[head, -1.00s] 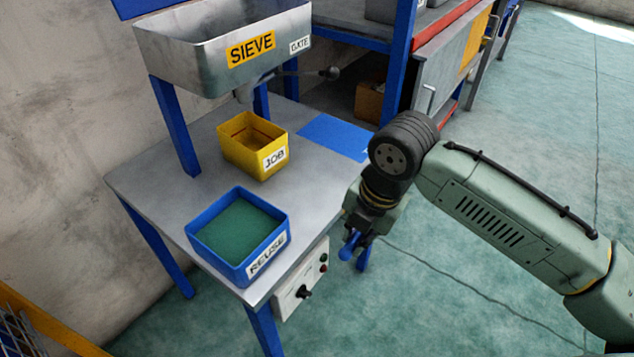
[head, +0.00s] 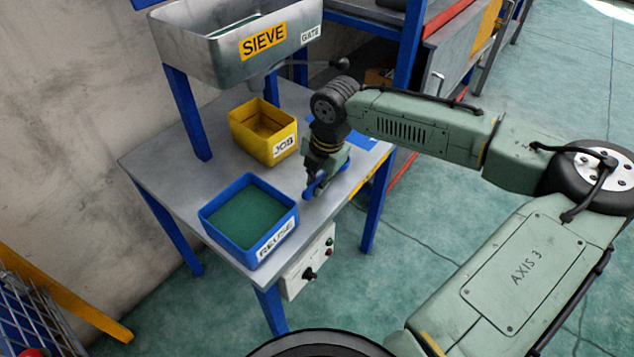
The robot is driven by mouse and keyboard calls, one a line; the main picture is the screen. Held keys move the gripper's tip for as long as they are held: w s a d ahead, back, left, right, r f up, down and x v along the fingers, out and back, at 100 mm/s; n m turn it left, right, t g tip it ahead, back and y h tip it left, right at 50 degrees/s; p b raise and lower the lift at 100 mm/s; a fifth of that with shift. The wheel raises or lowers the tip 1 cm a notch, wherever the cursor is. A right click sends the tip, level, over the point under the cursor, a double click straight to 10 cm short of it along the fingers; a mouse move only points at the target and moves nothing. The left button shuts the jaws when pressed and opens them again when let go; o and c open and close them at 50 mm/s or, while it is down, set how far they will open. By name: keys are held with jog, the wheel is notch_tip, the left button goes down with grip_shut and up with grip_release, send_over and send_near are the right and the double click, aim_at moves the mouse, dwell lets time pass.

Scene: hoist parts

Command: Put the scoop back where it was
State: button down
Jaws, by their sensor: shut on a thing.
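My gripper (head: 318,184) is over the right front part of the grey table, to the right of the blue REUSE bin. It points down and is shut on a blue thing, taken as the scoop (head: 311,191). The scoop is small in view and partly hidden by my gripper, so its shape and any contact with the table cannot be made out. A flat blue patch (head: 364,139) lies on the table behind my gripper, partly covered by my arm.
The blue REUSE bin (head: 288,236) holds green material. The yellow JOB bin (head: 284,148) stands behind it, under the metal SIEVE hopper (head: 222,52). A control box (head: 308,262) hangs at the table's front. Bare table (head: 165,160) shows at left.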

jog(key=shift+f, duration=0.9)
jog(key=shift+f, duration=0.15)
jog(key=c, duration=1.6)
grip_release()
jog(key=r, duration=0.4)
jog(key=s+d+r, duration=0.1)
jog(key=r, duration=0.7)
jog(key=shift+s+d+b, duration=0.25)
jog(key=shift+d+b, duration=0.1)
jog(key=shift+b, duration=0.05)
